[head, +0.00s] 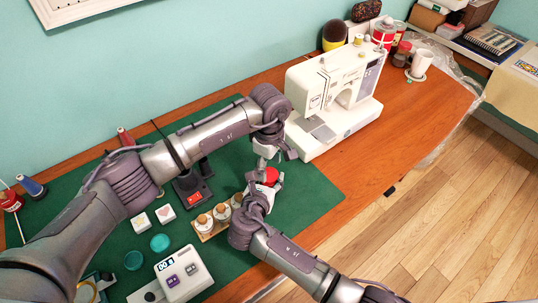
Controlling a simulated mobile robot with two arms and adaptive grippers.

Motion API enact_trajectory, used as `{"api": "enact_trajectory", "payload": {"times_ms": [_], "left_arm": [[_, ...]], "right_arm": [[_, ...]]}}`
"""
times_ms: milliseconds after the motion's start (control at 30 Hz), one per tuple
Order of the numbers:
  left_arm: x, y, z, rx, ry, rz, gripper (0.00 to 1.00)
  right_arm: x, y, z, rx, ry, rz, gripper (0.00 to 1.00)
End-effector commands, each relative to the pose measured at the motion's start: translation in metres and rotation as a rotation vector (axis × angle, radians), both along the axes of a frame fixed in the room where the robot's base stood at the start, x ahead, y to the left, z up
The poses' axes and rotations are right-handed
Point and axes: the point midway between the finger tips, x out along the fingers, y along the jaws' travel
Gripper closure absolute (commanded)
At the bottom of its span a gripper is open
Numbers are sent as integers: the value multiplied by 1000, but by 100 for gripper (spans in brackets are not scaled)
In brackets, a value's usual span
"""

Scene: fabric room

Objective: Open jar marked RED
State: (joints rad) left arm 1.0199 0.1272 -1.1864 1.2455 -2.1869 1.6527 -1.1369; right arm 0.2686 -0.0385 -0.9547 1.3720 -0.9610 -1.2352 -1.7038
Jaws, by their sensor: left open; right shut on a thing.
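A small jar with a red top (271,175) is between my two grippers, over the right end of a wooden rack. My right gripper (265,188), coming from the lower right, is shut on it. My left gripper (268,152) is open just above the red top, apart from or barely clear of it; I cannot tell exactly. Three other jars with brownish tops stand in the wooden rack (210,235) to the left. Any marking on the held jar is hidden or too small to read.
A white sewing machine (330,95) stands close behind and right of the grippers. A black device (192,190) and a white timer box (183,272) are to the left. Teal discs (160,242) lie on the green mat (315,205). The mat's right part is clear.

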Motion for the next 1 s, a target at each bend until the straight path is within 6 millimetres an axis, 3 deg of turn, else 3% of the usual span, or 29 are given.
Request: {"api": "enact_trajectory", "payload": {"times_ms": [200,567,867,1000], "left_arm": [[0,0,-24,0,0,1,36],[0,0,-29,-1,-1,1,36],[0,0,-29,-1,-1,1,86],[0,0,-29,0,-2,38,89]], "right_arm": [[0,-1,-1,-1,2,-1,100],[0,0,-1,-1,2,-1,100],[-1,-1,-1,-1,3,-1,100],[-1,-1,-1,-1,3,-1,100]]}}
